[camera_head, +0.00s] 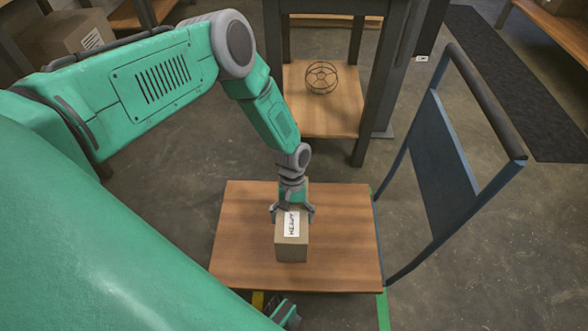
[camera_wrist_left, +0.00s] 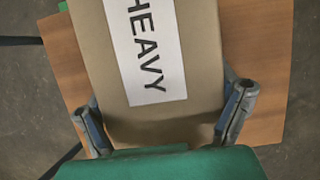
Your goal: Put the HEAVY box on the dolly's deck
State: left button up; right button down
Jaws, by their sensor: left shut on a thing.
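The HEAVY box (camera_head: 290,245) is a tan cardboard box with a white label on top reading HEAVY. It is over the middle of the dolly's wooden deck (camera_head: 345,250); I cannot tell whether its underside touches the deck. My left gripper (camera_head: 292,212) comes down from above and is shut on the box, one finger at each side. In the left wrist view the box (camera_wrist_left: 205,60) fills the middle, with the fingers along its sides and the deck (camera_wrist_left: 255,60) beyond. The dolly's blue frame and dark push handle (camera_head: 485,100) rise at the right.
A dark-legged table with a wooden lower shelf (camera_head: 335,115) stands behind the dolly, with a wire ball (camera_head: 321,77) on the shelf. A dark mat (camera_head: 520,85) lies at the right. Another cardboard box (camera_head: 75,38) is at the far left. Green tape (camera_head: 383,310) marks the floor.

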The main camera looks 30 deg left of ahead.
pick_arm(q)
notch_tip(320, 180, down, 3)
jog(key=shift+w+a+f+b, duration=0.1)
jog(key=shift+a+f+b, duration=0.1)
jog(key=shift+b, duration=0.35)
jog(key=shift+d+f, duration=0.2)
jog(key=shift+f, duration=0.1)
jog(key=shift+f+b, duration=0.95)
jog(key=shift+f, duration=0.65)
jog(key=shift+a, duration=0.1)
jog(key=o, duration=1.6)
